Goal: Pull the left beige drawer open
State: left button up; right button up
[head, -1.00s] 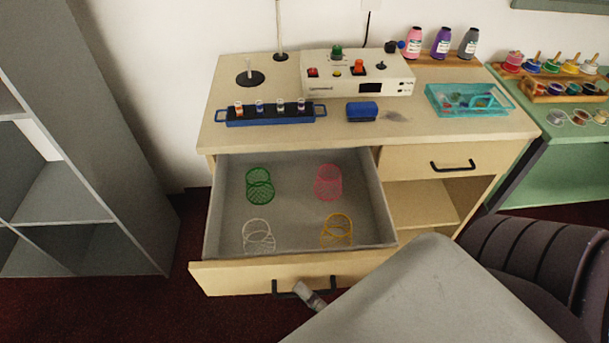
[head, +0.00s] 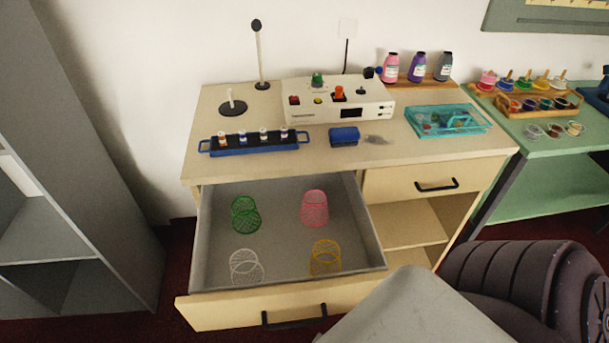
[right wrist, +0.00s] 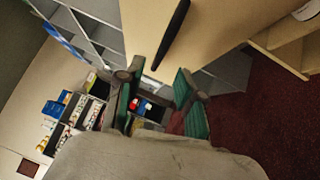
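The left beige drawer (head: 215,314) stands well open in the head view. Its grey tray holds a green (head: 245,215), a pink (head: 315,208), a white (head: 246,267) and a yellow mesh cup (head: 325,258). Its black bar handle (head: 294,316) is on the front, partly near my right arm. In the right wrist view the handle (right wrist: 172,35) is a dark bar just beyond the fingertips. My right gripper (right wrist: 158,80) has its green-padded fingers apart, with nothing seen between them. In the head view my arm hides its fingers. My left gripper is not in view.
The smaller right drawer (head: 480,178) is closed above an open shelf (head: 410,232). The counter top (head: 385,150) holds a blue vial rack (head: 253,143), a white device (head: 338,101) and a teal tray (head: 448,122). A grey shelf unit (head: 95,160) stands at the left.

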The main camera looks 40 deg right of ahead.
jog(key=shift+v, duration=2.25)
